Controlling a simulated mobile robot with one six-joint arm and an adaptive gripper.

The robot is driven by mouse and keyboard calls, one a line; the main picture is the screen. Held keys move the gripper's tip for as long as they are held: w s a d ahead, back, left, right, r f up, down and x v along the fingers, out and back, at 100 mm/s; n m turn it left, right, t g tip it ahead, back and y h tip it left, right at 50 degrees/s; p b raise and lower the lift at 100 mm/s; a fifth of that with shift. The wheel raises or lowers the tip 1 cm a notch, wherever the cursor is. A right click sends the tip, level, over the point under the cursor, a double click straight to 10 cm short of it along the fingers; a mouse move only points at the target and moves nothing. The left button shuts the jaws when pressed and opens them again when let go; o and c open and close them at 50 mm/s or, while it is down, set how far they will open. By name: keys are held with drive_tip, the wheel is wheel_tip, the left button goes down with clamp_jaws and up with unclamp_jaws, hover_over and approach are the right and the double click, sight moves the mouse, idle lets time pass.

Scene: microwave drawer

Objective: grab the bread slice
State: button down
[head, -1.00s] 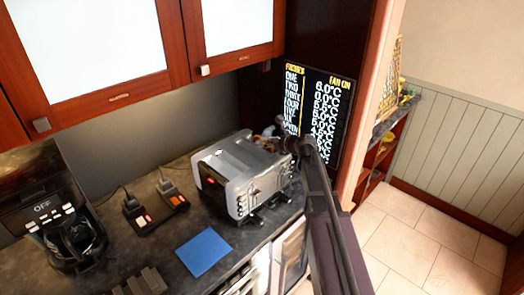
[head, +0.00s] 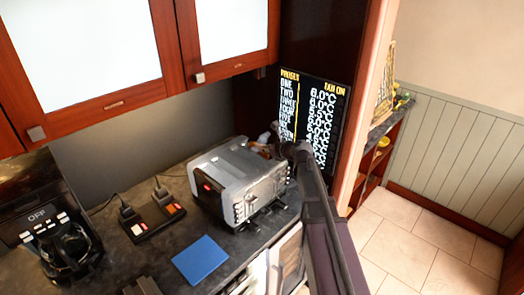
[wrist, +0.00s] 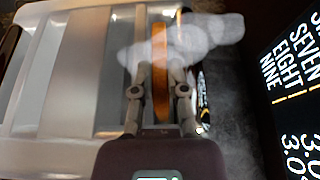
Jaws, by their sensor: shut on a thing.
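The bread slice (wrist: 159,48) is a thin orange-brown strip seen edge-on in the wrist view. My gripper (wrist: 160,78) is shut on it, with one finger on each side. In the head view my gripper (head: 272,137) is small and partly hidden by my arm, by the far right corner of the silver toaster (head: 225,168). The toaster's pale ribbed top (wrist: 75,75) fills the left of the wrist view. I cannot tell whether the slice's lower end is clear of the toaster.
A whitish translucent patch (wrist: 200,32) overlaps the slice's upper part. The menu screen (head: 322,110) stands close on the right. Wooden cabinets (head: 90,60) hang above. A blue square (head: 201,259), a black switch box (head: 153,221) and a coffee maker (head: 50,235) are on the counter.

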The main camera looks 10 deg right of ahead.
drive_tip(key=shift+r+p, duration=4.8)
drive_tip(key=shift+r, duration=0.05)
drive_tip(key=shift+s, duration=0.1)
